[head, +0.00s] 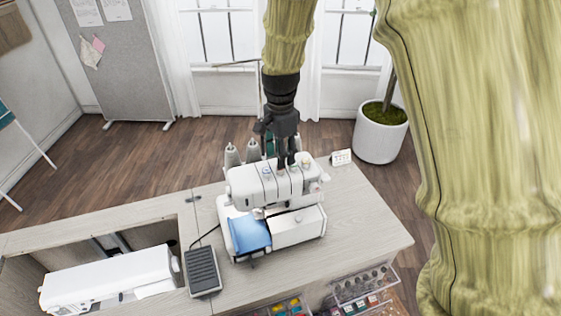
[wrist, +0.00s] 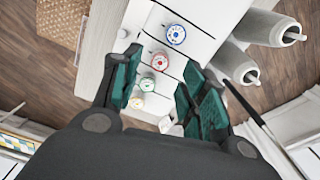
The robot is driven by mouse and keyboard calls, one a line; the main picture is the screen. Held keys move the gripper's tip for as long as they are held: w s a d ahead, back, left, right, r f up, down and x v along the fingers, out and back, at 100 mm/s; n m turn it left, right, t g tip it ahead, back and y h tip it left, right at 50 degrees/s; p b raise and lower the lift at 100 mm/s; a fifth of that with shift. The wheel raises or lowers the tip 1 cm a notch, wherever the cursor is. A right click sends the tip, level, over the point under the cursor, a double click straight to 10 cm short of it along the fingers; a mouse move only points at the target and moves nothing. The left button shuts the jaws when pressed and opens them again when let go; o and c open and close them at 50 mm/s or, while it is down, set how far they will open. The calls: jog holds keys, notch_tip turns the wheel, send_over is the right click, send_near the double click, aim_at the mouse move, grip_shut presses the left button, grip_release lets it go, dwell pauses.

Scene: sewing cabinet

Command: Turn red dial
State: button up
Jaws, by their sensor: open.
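The red dial (wrist: 159,61) sits on the white top of the sewing machine (head: 250,187), in a row with a blue dial (wrist: 176,35), a green dial (wrist: 147,82) and a yellow dial (wrist: 136,102). My gripper (head: 286,164) points down at the machine's top from above. In the wrist view my gripper (wrist: 162,62) is open, with one teal-padded finger on each side of the red dial in the picture. I cannot tell whether the fingers touch it. In the head view the fingers largely hide the red dial.
Grey-white thread cones (head: 232,155) stand behind the machine, close to my gripper. A small calendar (head: 341,157) stands to its right. A black pedal (head: 203,271) and a second white machine (head: 108,279) lie to the left. The tabletop's right side (head: 365,225) is clear.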

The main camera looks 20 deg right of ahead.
notch_tip(320, 180, up, 8)
jog(key=shift+f, duration=0.2)
dwell(0.3)
